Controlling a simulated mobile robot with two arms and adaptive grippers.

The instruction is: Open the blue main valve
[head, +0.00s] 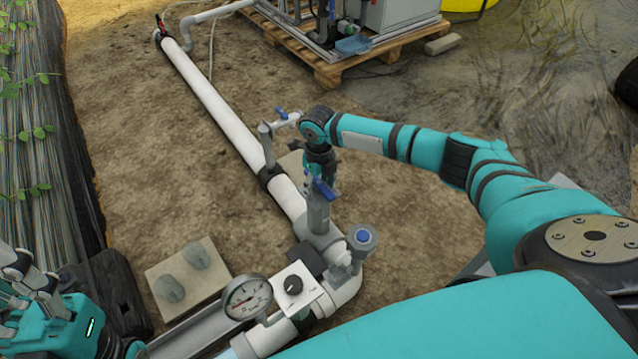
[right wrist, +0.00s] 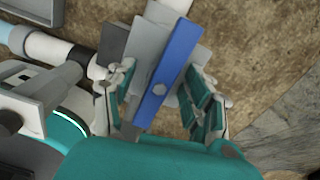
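The blue lever handle (head: 322,188) of a valve sits on top of an upright grey valve body (head: 319,212) on the white pipe. My right gripper (head: 320,172) is directly over this valve, pointing down. In the right wrist view the blue handle (right wrist: 165,75) runs diagonally between the two spread fingers (right wrist: 160,98). The fingers look open, one on each side, with small gaps to the handle; contact cannot be made out. My left gripper (head: 30,285) is at the lower left edge, away from the pipe, partly cut off; its opening is unclear.
A second blue-handled valve (head: 281,113) stands farther up the pipe. A blue-topped fitting (head: 362,238), a black-knobbed box (head: 294,289) and a pressure gauge (head: 247,298) are nearer. A concrete slab (head: 210,262) lies left. A pallet (head: 328,72) with equipment is at the back.

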